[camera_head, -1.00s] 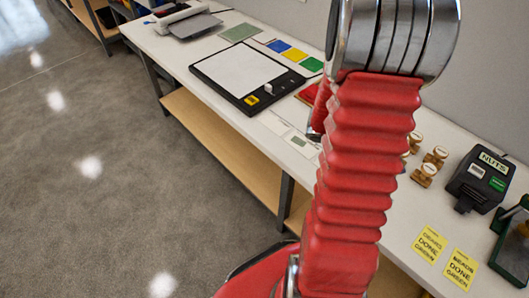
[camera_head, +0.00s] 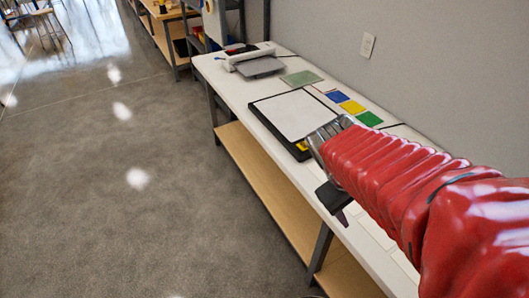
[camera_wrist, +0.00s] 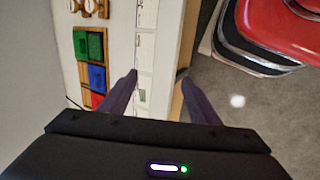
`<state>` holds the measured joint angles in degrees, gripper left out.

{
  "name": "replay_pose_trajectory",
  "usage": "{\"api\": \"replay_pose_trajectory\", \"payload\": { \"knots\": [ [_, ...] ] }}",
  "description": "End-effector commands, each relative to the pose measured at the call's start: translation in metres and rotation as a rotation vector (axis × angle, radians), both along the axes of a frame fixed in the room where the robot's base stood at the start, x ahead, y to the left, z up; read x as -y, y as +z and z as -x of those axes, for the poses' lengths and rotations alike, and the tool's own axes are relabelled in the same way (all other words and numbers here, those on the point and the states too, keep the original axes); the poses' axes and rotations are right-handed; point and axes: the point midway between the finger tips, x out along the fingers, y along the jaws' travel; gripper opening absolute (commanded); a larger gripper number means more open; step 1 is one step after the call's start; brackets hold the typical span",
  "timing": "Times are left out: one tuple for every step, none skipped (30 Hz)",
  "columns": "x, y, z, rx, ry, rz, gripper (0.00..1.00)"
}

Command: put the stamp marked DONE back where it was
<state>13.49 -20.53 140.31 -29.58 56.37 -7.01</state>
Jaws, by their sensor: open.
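My gripper (camera_wrist: 159,76) is open, with nothing between its fingers. In the wrist view it hangs over the front edge of the white table. In the head view my gripper (camera_head: 334,197) shows as a dark shape at the table's front edge. Two round wooden stamps with pale tops, one at the left (camera_wrist: 73,5) and one beside it (camera_wrist: 91,6), are cut off by the top edge of the wrist view. Their marks cannot be read, so I cannot tell whether either is DONE. My red arm hides the right part of the table in the head view.
A wooden holder with green (camera_wrist: 88,45), blue (camera_wrist: 97,77) and red pads lies left of my fingers. A strip of white printed cards (camera_wrist: 146,45) lies near the edge. A black-framed white board (camera_head: 295,113) and coloured cards (camera_head: 352,107) lie farther along the table.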

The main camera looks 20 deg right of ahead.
Motion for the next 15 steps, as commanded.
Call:
{"api": "replay_pose_trajectory", "payload": {
  "knots": [
    [-0.015,0.006,-0.004,0.053,-0.003,-0.029,0.56],
    [-0.024,0.009,-0.006,0.084,-0.006,-0.05,0.56],
    [-0.036,0.013,-0.008,0.123,-0.012,-0.079,0.56],
    [-0.045,0.016,-0.009,0.151,-0.016,-0.101,0.56],
    [-0.054,0.019,-0.011,0.179,-0.019,-0.125,0.56],
    [-0.066,0.024,-0.012,0.216,-0.023,-0.157,0.56],
    [-0.075,0.027,-0.013,0.243,-0.026,-0.181,0.56],
    [-0.084,0.031,-0.014,0.27,-0.029,-0.205,0.56],
    [-0.097,0.036,-0.015,0.307,-0.032,-0.241,0.56],
    [-0.106,0.04,-0.016,0.333,-0.034,-0.267,0.56],
    [-0.115,0.044,-0.016,0.358,-0.035,-0.293,0.56],
    [-0.126,0.049,-0.016,0.389,-0.038,-0.329,0.56],
    [-0.134,0.053,-0.016,0.41,-0.039,-0.354,0.56],
    [-0.142,0.057,-0.016,0.428,-0.04,-0.378,0.56],
    [-0.15,0.061,-0.016,0.45,-0.043,-0.406,0.56]
  ]
}}
